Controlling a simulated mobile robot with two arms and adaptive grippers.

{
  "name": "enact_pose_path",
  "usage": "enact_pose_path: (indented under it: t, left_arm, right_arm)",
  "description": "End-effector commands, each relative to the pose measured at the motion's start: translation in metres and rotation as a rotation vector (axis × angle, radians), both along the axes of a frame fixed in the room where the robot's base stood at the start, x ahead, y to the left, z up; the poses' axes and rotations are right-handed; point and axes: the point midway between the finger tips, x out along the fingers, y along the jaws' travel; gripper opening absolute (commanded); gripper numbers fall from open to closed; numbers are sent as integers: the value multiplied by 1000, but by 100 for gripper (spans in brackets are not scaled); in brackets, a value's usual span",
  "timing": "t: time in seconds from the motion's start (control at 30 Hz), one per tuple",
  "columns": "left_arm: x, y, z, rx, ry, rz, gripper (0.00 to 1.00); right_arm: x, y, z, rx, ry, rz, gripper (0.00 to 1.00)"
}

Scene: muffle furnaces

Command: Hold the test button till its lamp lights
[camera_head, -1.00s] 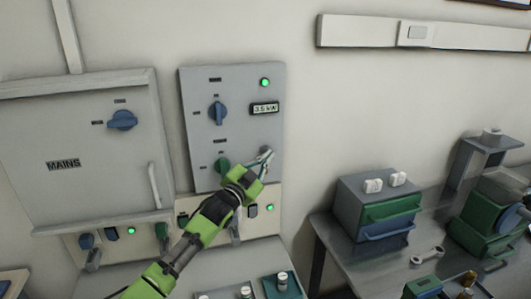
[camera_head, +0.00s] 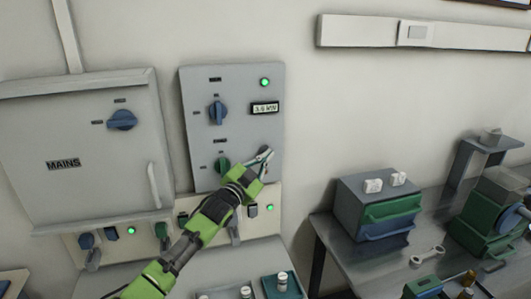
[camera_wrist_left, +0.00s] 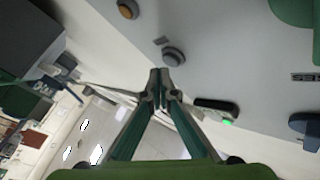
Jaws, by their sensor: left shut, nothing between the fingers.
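A grey control panel (camera_head: 190,100) on the wall carries a blue knob (camera_head: 217,113), a green knob (camera_head: 222,165), a small display (camera_head: 265,108) and a lit green lamp (camera_head: 264,82). My left gripper (camera_head: 267,154) is at the panel's lower right, its fingers shut and empty. In the left wrist view, the fingertips (camera_wrist_left: 160,78) are just short of a round grey button (camera_wrist_left: 173,56); I cannot tell whether they touch it. A dull orange round piece (camera_wrist_left: 127,9), possibly the lamp, is beyond the button and does not look lit. My right gripper is not in view.
A MAINS cabinet (camera_head: 70,150) with a handle stands left of the panel. A lower strip with switches and green lamps runs below. A bench (camera_head: 345,262) at right holds a drawer box (camera_head: 375,210) and tools. The wall between is clear.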

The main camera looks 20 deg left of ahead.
Motion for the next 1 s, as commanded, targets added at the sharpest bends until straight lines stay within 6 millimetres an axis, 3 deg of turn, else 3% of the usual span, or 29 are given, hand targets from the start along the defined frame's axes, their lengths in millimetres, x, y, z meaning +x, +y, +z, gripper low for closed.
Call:
enact_pose_path:
  t: [1.0]
  left_arm:
    - [9,6,0,-1,0,0,0]
  right_arm:
    - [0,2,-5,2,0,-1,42]
